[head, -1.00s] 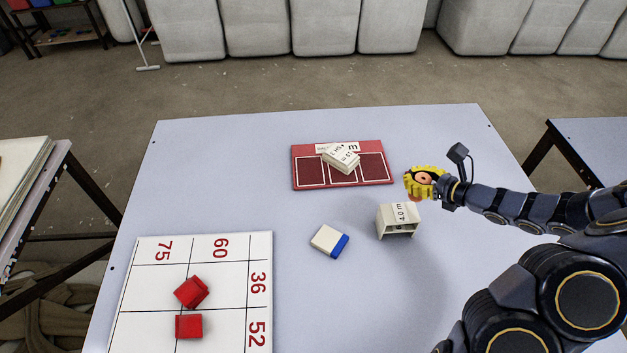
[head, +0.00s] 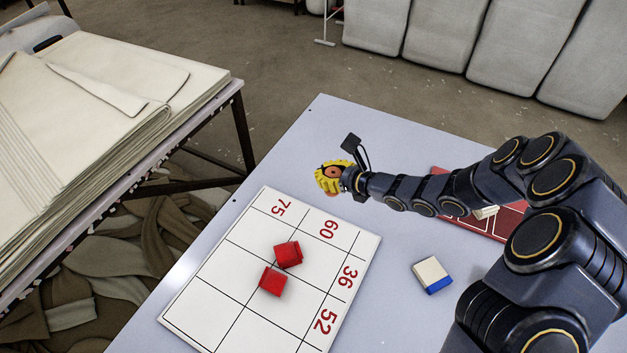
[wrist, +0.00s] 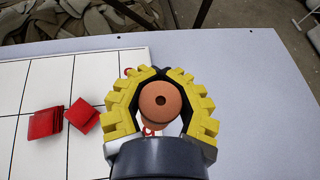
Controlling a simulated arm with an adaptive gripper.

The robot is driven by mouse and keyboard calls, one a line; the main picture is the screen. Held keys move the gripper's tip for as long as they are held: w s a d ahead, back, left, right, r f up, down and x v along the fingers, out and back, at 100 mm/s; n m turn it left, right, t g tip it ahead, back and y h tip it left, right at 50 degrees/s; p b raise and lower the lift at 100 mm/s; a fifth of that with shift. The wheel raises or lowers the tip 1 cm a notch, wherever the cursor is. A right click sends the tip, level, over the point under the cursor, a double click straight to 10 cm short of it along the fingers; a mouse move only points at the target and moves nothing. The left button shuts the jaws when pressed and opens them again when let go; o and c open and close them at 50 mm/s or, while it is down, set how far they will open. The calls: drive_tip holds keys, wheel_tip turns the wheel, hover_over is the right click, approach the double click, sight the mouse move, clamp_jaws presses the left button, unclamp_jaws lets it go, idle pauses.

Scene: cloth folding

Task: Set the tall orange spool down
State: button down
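The orange spool (wrist: 161,101) is seen end-on in the wrist view, a round orange end with a dark centre hole. My gripper (head: 333,177) has yellow toothed fingers closed around the spool on both sides; the fingers curve in and nearly meet beyond it. In the head view the spool's orange end (head: 334,172) shows between the fingers. My gripper is above the table near the far edge of the numbered white board (head: 229,251). The spool's lower end is hidden, so its height over the surface cannot be told.
Two red blocks (head: 288,254) lie on the board among its printed cells. A white and blue block (head: 432,275) lies on the table (head: 300,130) to the right. A red panel (head: 487,226) is partly behind my arm. Stacked cloth (head: 85,100) lies on a side table at left.

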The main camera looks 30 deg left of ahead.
drive_tip(key=w+a+f, duration=0.9)
drive_tip(key=shift+w+a, duration=0.15)
drive_tip(key=shift+a, duration=0.05)
drive_tip(key=shift+w+a+f, duration=0.15)
drive_tip(key=shift+w, duration=0.05)
drive_tip(key=shift+w+a+f, duration=0.15)
drive_tip(key=shift+a+f, duration=0.05)
drive_tip(key=shift+f, duration=1.7)
drive_tip(key=shift+f, duration=0.15)
drive_tip(key=c, duration=1)
unclamp_jaws()
